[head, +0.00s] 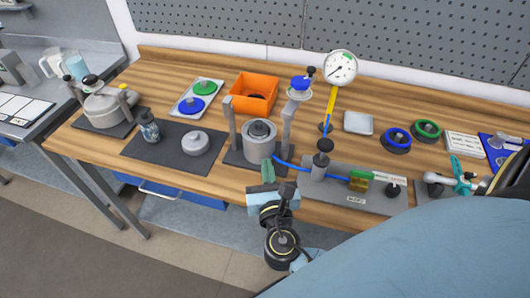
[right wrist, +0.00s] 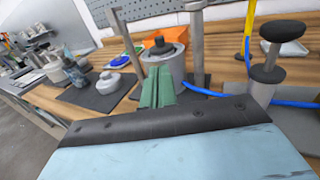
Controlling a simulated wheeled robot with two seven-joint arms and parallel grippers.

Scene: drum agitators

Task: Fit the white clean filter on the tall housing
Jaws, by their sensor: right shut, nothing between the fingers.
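My right gripper (head: 268,170) shows in the head view in front of the bench's front edge, its green fingers shut and empty. The fingers (right wrist: 158,85) also show in the right wrist view, pressed together. Behind them a grey cylinder with a dark knob (head: 258,143) stands between two upright posts; it also shows in the right wrist view (right wrist: 170,65). I cannot tell whether it is the tall housing. A pale round lidded piece (head: 195,144) lies on a dark mat, left of the posts. I cannot identify the white clean filter for sure. My left gripper is not in view.
A small dark-and-grey bottle (head: 150,128) stands on the mat. An orange bin (head: 253,93) and a tray with green and blue discs (head: 197,97) are behind. A gauge (head: 340,68) on a yellow stem, a blue hose (head: 290,165) and a grey plate (head: 380,195) are to the right.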

